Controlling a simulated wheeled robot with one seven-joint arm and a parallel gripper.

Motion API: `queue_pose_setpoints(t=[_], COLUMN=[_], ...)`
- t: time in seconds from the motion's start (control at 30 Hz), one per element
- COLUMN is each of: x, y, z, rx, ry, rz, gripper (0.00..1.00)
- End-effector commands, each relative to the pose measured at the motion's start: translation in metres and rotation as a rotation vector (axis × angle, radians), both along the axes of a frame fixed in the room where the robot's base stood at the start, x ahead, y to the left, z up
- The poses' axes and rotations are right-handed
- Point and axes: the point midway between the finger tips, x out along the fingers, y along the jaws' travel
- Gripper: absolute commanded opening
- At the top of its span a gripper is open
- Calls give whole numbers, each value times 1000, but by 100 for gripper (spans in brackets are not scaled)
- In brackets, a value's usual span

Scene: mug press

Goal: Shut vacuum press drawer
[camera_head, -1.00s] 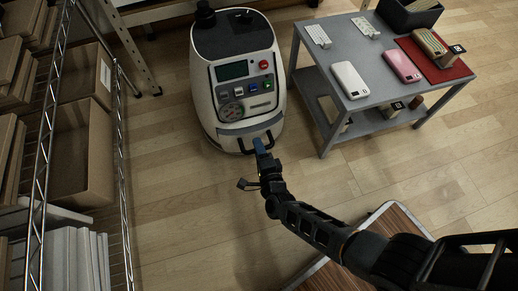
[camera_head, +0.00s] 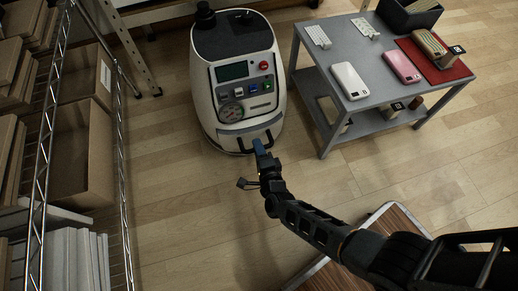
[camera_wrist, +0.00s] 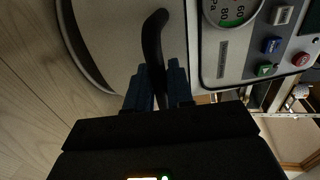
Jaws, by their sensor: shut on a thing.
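The vacuum press (camera_head: 206,88) is a rounded white machine with a dark top, standing on the floor at the upper middle of the head view. Its drawer front, low on the body, carries a black handle (camera_wrist: 153,40). My gripper (camera_head: 260,147) reaches the handle from the front. In the wrist view, the blue fingers of my gripper (camera_wrist: 157,88) are shut on the handle, one on each side. The fingers and wrist hide part of the handle. I cannot tell from these views how far the drawer stands out.
A grey table (camera_head: 388,97) with phones and a red mat (camera_head: 452,72) stands close to the right of the press. A wire shelf (camera_head: 123,190) with cardboard boxes (camera_head: 85,150) is on the left. A wood-topped surface (camera_head: 395,219) lies under my arm. Floor in front of the press is clear.

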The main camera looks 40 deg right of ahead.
Motion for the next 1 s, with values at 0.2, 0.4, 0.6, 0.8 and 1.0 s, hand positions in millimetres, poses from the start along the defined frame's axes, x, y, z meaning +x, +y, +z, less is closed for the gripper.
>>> queue_pose_setpoints(t=[0.2, 0.4, 0.6, 0.8, 1.0], x=[22, 23, 22, 22, 7], y=[-7, -7, -7, -7, -2], z=[0, 0, 0, 0, 5], rx=[0, 2, 1, 1, 0], ry=[2, 2, 2, 1, 3], rz=[-1, 0, -1, 0, 2], gripper=[0, 0, 37, 37, 37])
